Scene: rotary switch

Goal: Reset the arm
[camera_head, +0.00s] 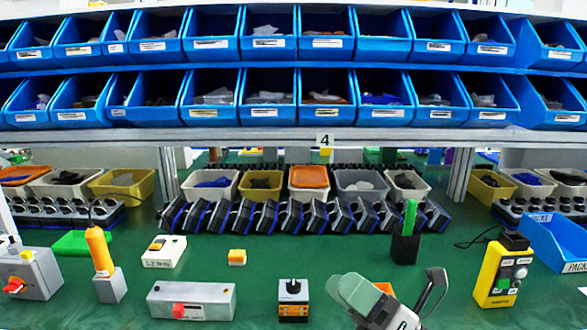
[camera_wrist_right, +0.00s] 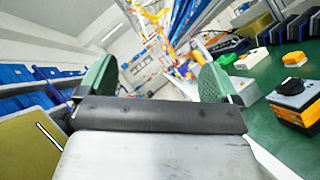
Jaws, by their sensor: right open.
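A rotary switch (camera_head: 293,312), an orange and grey box with a black knob on top, stands on the green table at the front middle. It also shows at the right of the right wrist view (camera_wrist_right: 300,108). My right gripper (camera_head: 390,283) is to the right of the switch and apart from it. Its green-padded fingers are spread wide, with nothing between them; the right wrist view shows this too (camera_wrist_right: 155,80). My left gripper is not in view.
A grey box with a red button (camera_head: 207,302) stands left of the switch. A yellow control box (camera_head: 491,275) is at the right. A small yellow block (camera_head: 237,257) and a black holder (camera_head: 405,248) stand behind. Blue bins (camera_head: 324,115) fill the back shelves.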

